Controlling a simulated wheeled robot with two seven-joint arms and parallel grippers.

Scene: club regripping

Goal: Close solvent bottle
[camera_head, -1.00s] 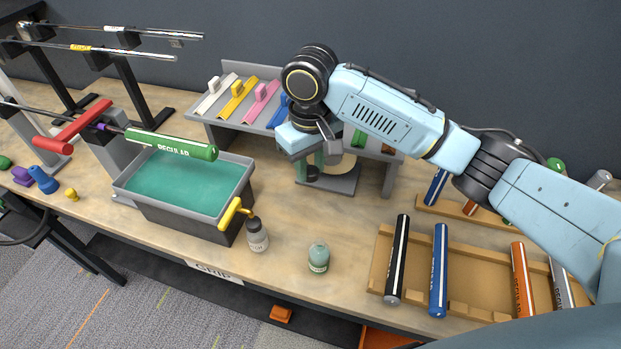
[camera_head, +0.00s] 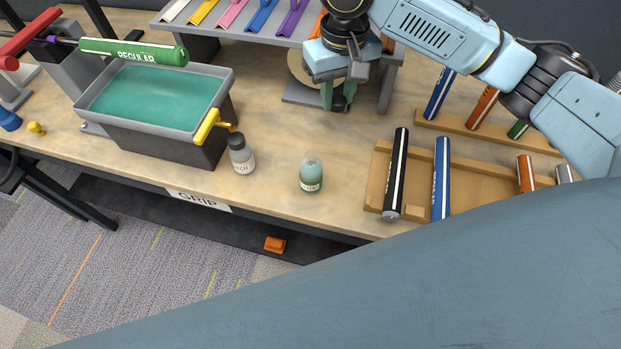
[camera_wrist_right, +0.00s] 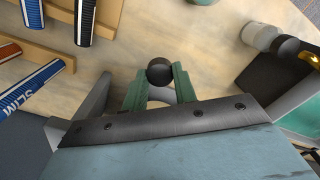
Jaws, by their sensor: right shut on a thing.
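The solvent bottle (camera_head: 311,176) is small, pale green and upright on the bench, with no cap on it. Its label is only partly readable. An edge of it shows at the top of the right wrist view (camera_wrist_right: 203,1). My right gripper (camera_head: 338,98) is behind the bottle and a little to its right in the head view. Its green fingers are shut on a round black cap (camera_wrist_right: 160,71), apart from the bottle. The cap also shows below the fingertips in the head view (camera_head: 339,105). My left gripper is out of view.
A grey bottle with a dark cap (camera_head: 241,154) stands left of the solvent bottle, by the tray of green liquid (camera_head: 84,104) with its yellow handle (camera_head: 207,125). A wooden grip rack (camera_head: 376,172) is to the right. Bench between bottle and gripper is clear.

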